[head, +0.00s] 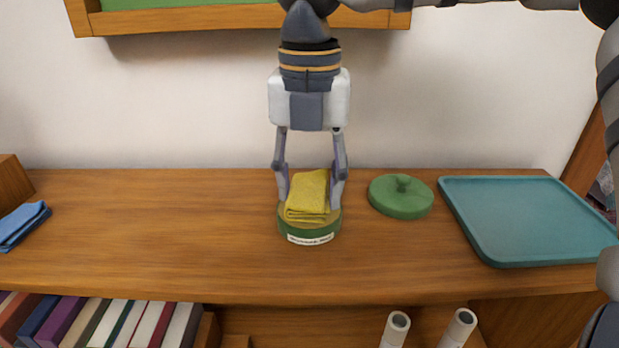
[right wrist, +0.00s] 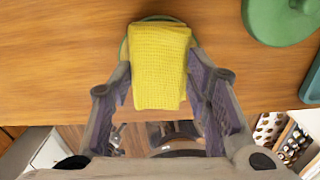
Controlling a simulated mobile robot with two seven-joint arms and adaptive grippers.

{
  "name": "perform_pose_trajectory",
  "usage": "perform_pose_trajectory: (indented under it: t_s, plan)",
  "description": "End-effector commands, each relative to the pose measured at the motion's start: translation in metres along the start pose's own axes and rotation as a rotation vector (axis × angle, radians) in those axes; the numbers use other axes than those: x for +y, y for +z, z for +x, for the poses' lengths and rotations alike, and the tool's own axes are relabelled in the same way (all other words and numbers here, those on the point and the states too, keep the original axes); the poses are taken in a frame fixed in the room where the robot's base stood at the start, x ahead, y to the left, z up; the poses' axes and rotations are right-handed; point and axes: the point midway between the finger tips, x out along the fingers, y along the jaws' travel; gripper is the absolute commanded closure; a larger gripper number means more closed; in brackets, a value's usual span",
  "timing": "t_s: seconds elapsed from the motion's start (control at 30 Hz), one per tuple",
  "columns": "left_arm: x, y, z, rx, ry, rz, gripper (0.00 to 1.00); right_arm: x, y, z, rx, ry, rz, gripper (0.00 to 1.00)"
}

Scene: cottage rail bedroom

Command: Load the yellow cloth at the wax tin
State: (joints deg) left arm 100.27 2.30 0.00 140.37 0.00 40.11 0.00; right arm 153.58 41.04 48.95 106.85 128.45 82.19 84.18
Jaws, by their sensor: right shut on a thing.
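The yellow cloth (head: 308,193) is folded and sits in the mouth of the green wax tin (head: 310,232), which bears a white label and stands on the wooden top. My right gripper (head: 311,190) points down and is shut on the cloth, a finger at each side. In the right wrist view the cloth (right wrist: 160,66) lies between the fingertips and covers most of the tin (right wrist: 124,50). Whether the cloth touches the wax is hidden. The green lid (head: 401,196) with a knob lies right of the tin. My left gripper is not in view.
A teal tray (head: 530,218) lies at the right of the wooden top (head: 160,230). A blue cloth (head: 22,225) lies at the far left. A shelf (head: 240,18) hangs above. Books (head: 100,322) stand below the front edge. The top left of the tin is clear.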

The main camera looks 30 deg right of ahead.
Motion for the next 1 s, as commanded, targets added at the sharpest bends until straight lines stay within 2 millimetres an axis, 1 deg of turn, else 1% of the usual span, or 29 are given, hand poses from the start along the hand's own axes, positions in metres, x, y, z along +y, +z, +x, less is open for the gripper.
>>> perform_pose_trajectory:
  t_s: [1.0]
  plan:
    - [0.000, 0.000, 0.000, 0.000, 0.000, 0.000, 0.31, 0.000, 0.000, 0.010, 0.000, 0.000, 0.001, 0.78]
